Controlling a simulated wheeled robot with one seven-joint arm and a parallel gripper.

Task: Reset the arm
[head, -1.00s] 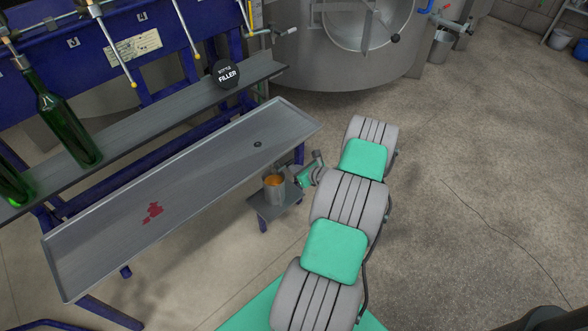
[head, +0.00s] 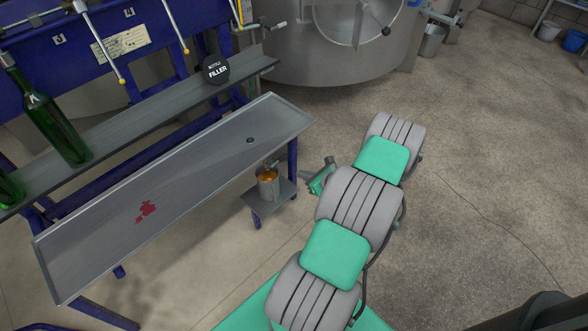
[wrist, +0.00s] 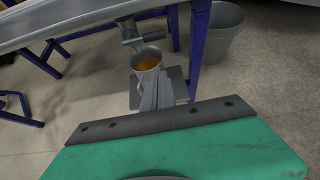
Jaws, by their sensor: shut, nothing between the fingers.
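My gripper (head: 318,179) shows small in the head view, to the right of a small stand with a metal cup, with a gap between them. In the wrist view my gripper's grey fingers (wrist: 156,92) are together beyond the green palm and dark strip, with nothing held. They overlap the front of the cup (wrist: 146,62) in that picture. My arm stretches from the bottom centre of the head view over open floor.
The cup (head: 268,186), with orange contents, stands on a low shelf (head: 258,208) by the table leg. A long grey tray table (head: 190,190) with a red patch lies left. Green bottles (head: 55,125) stand on the filler shelf (head: 150,120).

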